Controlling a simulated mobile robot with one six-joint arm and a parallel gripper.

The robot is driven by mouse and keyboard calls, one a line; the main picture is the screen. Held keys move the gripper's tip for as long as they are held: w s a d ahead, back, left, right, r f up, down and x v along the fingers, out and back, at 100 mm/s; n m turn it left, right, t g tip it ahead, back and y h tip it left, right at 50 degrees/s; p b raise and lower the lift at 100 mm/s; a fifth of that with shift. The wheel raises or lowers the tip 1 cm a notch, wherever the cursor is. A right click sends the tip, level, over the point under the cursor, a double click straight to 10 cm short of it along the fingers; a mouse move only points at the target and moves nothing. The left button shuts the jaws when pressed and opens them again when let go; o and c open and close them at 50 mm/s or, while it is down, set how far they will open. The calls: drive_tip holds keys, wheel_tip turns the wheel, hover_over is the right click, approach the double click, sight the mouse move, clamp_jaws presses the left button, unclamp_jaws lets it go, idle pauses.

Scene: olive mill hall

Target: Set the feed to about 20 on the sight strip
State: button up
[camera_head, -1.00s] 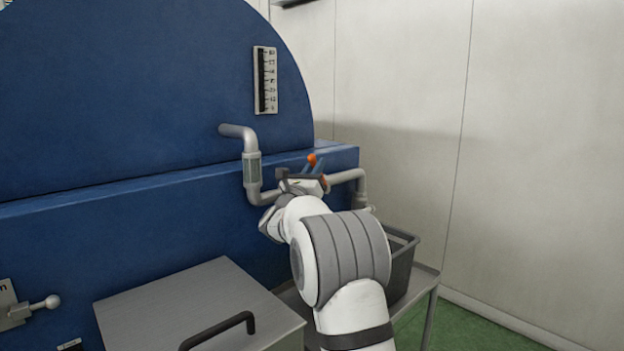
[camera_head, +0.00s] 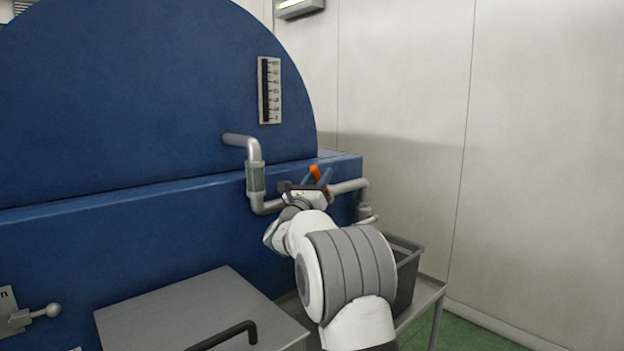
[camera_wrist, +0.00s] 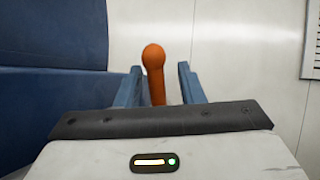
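The sight strip (camera_head: 269,90) is a white upright scale with a dark band along its left side, on the blue machine's round face. Its numbers are too small to read. An orange handle (camera_head: 315,172) rises by the grey pipe, right of the sight glass. In the wrist view the orange handle (camera_wrist: 155,75) with a rounded knob stands between my blue fingers. My gripper (camera_wrist: 160,85) is open around it, with a clear gap on the right and a narrow one on the left. The handle's base is hidden behind my gripper.
A grey pipe with a sight glass (camera_head: 255,177) runs left of my gripper. A dark crate (camera_head: 405,275) stands on a metal table at the right. A steel lid with a black handle (camera_head: 225,337) lies at the front left. A marked white plate (camera_wrist: 313,45) shows at the wrist view's right edge.

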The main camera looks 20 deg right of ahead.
drive_tip(key=shift+a, duration=0.1)
drive_tip(key=v, duration=0.7)
drive_tip(key=shift+s+a+f, duration=0.15)
drive_tip(key=shift+s+f, duration=0.1)
drive_tip(key=shift+f, duration=0.05)
drive_tip(key=shift+c, duration=0.4)
